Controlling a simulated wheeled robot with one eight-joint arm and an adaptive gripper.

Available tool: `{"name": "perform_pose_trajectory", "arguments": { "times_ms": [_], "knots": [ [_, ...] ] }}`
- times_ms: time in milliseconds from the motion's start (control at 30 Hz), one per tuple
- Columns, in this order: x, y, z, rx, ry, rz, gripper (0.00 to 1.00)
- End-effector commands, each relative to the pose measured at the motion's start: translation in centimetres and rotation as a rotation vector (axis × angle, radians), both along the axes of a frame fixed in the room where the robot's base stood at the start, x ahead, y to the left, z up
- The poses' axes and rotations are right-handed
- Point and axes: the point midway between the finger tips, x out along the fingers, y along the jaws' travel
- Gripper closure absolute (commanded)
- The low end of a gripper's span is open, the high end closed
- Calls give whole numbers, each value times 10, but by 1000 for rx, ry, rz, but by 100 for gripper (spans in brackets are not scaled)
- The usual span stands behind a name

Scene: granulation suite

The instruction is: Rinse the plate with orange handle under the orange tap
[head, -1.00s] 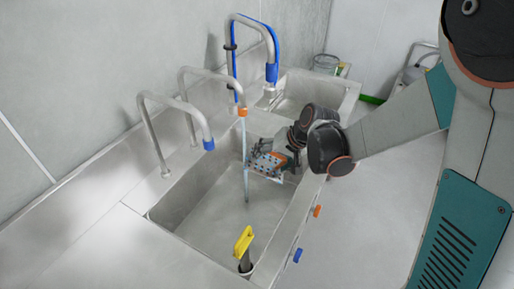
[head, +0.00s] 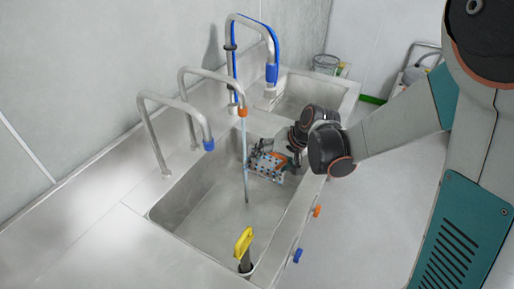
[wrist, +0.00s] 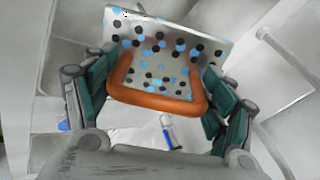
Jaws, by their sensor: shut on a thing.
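The plate (head: 263,166) is pale with many black and blue spots, and is held tilted over the large sink basin. Its orange handle (wrist: 157,100) is a loop between my green gripper fingers in the wrist view. My gripper (head: 284,156) is shut on that handle, at the right side of the basin. The orange tap (head: 242,111) is a bent steel spout with an orange tip. A thin water stream (head: 246,180) falls from it into the basin, close to the plate's left edge; I cannot tell whether it touches the plate.
A blue-tipped tap (head: 208,143) stands to the left and a larger blue-hosed tap (head: 271,72) behind. A yellow-handled object (head: 243,243) stands upright at the basin's front. Orange (head: 317,210) and blue (head: 297,256) knobs are on the sink front. A second basin (head: 305,100) lies beyond.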

Motion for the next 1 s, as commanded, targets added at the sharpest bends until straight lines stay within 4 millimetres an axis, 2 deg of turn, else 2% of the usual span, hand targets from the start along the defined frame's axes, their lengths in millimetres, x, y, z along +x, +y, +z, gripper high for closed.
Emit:
{"name": "perform_pose_trajectory", "arguments": {
  "times_ms": [600,1000],
  "knots": [
    [-40,-13,36,0,0,-1,60],
    [-45,-14,38,1,0,0,60]
  ]
}}
